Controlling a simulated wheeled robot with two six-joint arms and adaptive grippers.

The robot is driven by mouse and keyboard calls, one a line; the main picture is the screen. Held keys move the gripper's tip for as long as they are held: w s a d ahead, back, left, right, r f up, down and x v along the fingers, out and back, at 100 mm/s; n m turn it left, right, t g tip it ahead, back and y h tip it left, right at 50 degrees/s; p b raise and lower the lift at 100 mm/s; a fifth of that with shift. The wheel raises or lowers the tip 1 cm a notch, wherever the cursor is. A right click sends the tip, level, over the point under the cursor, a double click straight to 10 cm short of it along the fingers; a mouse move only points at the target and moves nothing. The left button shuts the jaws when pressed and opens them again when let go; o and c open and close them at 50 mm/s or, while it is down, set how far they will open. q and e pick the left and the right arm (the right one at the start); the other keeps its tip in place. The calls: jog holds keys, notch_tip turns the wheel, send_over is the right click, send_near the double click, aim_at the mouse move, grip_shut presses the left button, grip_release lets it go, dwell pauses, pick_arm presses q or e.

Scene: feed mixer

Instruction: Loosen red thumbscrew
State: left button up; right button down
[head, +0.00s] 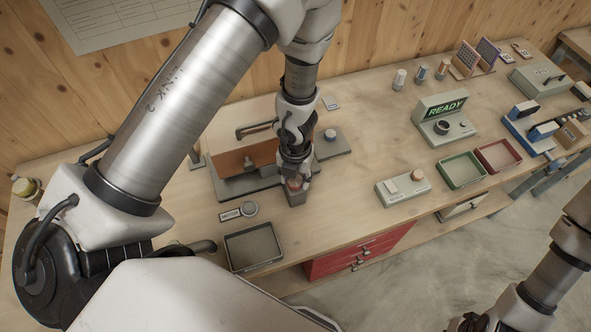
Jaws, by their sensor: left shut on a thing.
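My left gripper (295,178) points down at the front right of the machine with the brown panel (245,158) and grey base. It is shut on a small reddish piece, which looks like the red thumbscrew (293,184), above a small grey block (297,198). The fingers hide most of the thumbscrew, so its turn and seating cannot be told.
A grey tray (229,262) and a round-ended label (238,212) lie in front. A switch box (404,188), green tray (442,173), red tray (478,158) and READY display (443,107) stand to the right. The tabletop (370,150) between is clear.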

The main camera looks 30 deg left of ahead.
pick_arm(q)
jog(key=shift+n, duration=1.6)
jog(key=o, duration=1.1)
jog(key=shift+o, duration=0.2)
